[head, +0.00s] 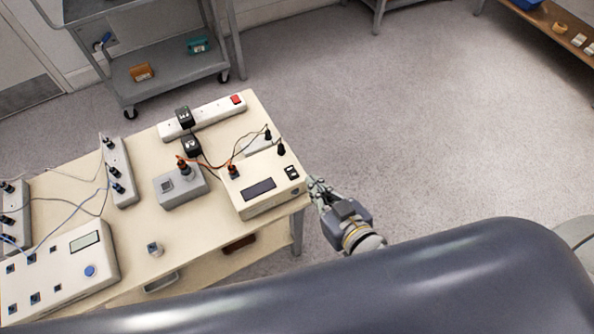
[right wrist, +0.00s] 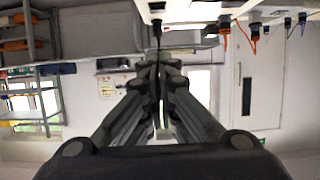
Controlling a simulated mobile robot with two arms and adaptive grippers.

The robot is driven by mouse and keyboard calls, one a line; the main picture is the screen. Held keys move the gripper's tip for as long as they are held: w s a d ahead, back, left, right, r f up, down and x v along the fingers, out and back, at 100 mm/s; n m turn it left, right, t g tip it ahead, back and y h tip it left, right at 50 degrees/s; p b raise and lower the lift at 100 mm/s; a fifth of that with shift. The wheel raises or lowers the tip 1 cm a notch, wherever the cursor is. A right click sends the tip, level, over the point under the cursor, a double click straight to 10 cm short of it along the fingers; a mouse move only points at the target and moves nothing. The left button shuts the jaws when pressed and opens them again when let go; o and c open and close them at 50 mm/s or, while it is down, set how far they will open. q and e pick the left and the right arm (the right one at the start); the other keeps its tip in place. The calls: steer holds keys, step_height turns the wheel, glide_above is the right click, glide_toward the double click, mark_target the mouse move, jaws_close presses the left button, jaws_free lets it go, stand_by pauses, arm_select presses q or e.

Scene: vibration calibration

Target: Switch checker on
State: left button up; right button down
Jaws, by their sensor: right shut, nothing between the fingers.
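The checker, which I take to be the cream box (head: 263,185) with a dark display, sits at the right end of the table. It has a small black switch pair (head: 291,173) on its top right corner and cables plugged in along its back. Whether the switch is on or off is too small to tell. My right gripper (head: 314,187) is shut and empty, just right of the box near the switch side. In the right wrist view its fingers (right wrist: 158,62) meet, close under a pale box part at the top. Contact cannot be told. My left gripper is not in view.
The table (head: 135,222) also holds a grey sensor box (head: 180,187), a white power strip (head: 215,114) with a red switch, another socket strip (head: 121,180) and a larger control box (head: 62,262) with a blue button. A grey cart (head: 165,85) stands behind. Floor right is clear.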

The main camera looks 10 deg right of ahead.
steer(key=shift+r, duration=0.4)
steer(key=shift+w, duration=0.1)
steer(key=p, duration=0.2)
glide_above(292, 172)
steer(key=s, duration=0.3)
steer(key=f, duration=0.3)
steer(key=shift+w+d+f, duration=0.1)
steer(key=shift+d, duration=0.25)
step_height(292, 172, down, 3)
steer(key=shift+w+f, duration=0.1)
steer(key=shift+w, duration=0.05)
steer(key=shift+f, duration=0.6)
steer(key=shift+f, duration=0.1)
